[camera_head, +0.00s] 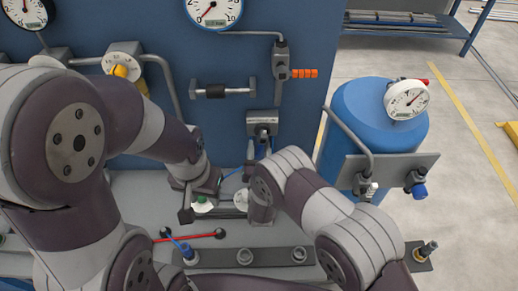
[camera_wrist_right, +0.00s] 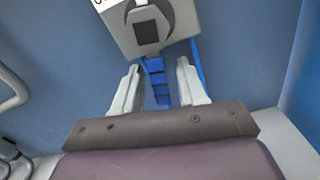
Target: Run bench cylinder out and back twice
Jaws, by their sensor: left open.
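A horizontal bar with a black middle and silver ends (camera_head: 222,91) is mounted on the blue panel; I cannot tell whether it is the bench cylinder. Below it to the right is a grey block (camera_head: 262,117) with blue hose beneath. My left gripper (camera_head: 204,196) is open, low over the bench in front of the panel, by a round green-and-white part. My right gripper is hidden behind its wrist in the head view. In the right wrist view the right gripper (camera_wrist_right: 158,67) is open, its fingers apart, with a ribbed blue part (camera_wrist_right: 154,82) seen between them, below a grey block (camera_wrist_right: 146,30).
The blue panel (camera_head: 215,60) carries gauges, pipes and an orange fitting (camera_head: 304,73). A blue tank (camera_head: 362,112) with a gauge stands right. Open floor is at the far right.

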